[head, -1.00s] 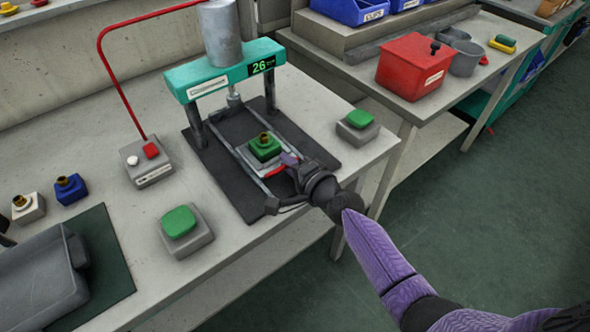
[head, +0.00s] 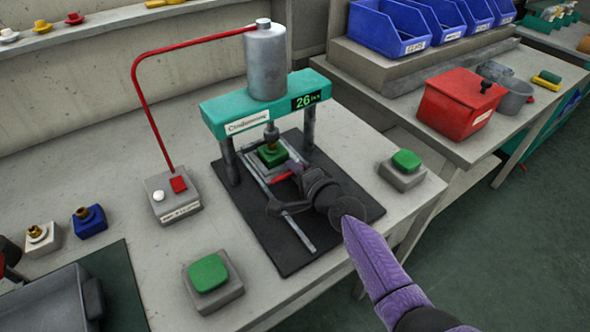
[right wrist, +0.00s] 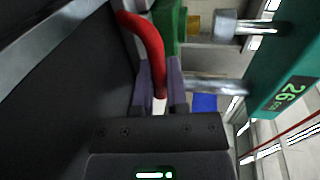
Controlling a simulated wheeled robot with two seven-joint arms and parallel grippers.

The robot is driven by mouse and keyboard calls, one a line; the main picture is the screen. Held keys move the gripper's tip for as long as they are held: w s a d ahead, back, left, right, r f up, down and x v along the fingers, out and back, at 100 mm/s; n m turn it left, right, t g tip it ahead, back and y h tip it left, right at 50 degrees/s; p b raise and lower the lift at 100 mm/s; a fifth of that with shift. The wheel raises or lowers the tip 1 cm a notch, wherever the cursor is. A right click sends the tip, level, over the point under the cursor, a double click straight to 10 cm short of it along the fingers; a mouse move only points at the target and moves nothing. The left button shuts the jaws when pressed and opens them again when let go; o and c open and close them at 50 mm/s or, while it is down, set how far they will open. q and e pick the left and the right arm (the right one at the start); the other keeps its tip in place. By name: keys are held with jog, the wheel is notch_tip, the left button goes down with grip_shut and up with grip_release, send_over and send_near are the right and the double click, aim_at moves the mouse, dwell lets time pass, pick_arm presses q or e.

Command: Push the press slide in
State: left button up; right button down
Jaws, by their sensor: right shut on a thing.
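The press (head: 262,112) has a teal crossbeam, a grey cylinder on top and a display reading 26. Its slide runs on two pale rails (head: 300,234) over a dark mat. A green block (head: 272,155) with a brass top sits on the slide, under the ram. My right gripper (head: 296,170) is shut on the slide's red handle (head: 284,177), on the front side of the block. The right wrist view shows the red handle (right wrist: 147,42) between the fingers (right wrist: 160,92), close to the green block (right wrist: 168,20). My left gripper is not seen.
Green-topped button boxes (head: 210,275) (head: 405,163) flank the press at the front left and right. A grey box with a red button (head: 173,200) and red pipe stands left. White and blue fittings (head: 88,222) sit farther left.

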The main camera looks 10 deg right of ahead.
jog(key=shift+r, duration=0.15)
jog(key=c, duration=0.7)
grip_release()
jog(key=shift+w, duration=0.15)
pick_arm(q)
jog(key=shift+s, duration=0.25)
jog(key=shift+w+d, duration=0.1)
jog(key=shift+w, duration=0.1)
pick_arm(e)
jog(key=shift+f, duration=0.25)
jog(key=shift+s, duration=0.25)
jog(key=p+v, duration=0.1)
jog(key=v, duration=0.3)
jog(key=p+v, duration=0.2)
jog(key=v, duration=0.3)
jog(key=shift+r+p, duration=0.25)
jog(key=shift+p, duration=0.05)
jog(key=shift+s, duration=0.15)
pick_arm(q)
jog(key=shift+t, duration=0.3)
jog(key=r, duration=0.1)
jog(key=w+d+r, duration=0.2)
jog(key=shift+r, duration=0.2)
pick_arm(e)
jog(key=shift+d+r, duration=0.1)
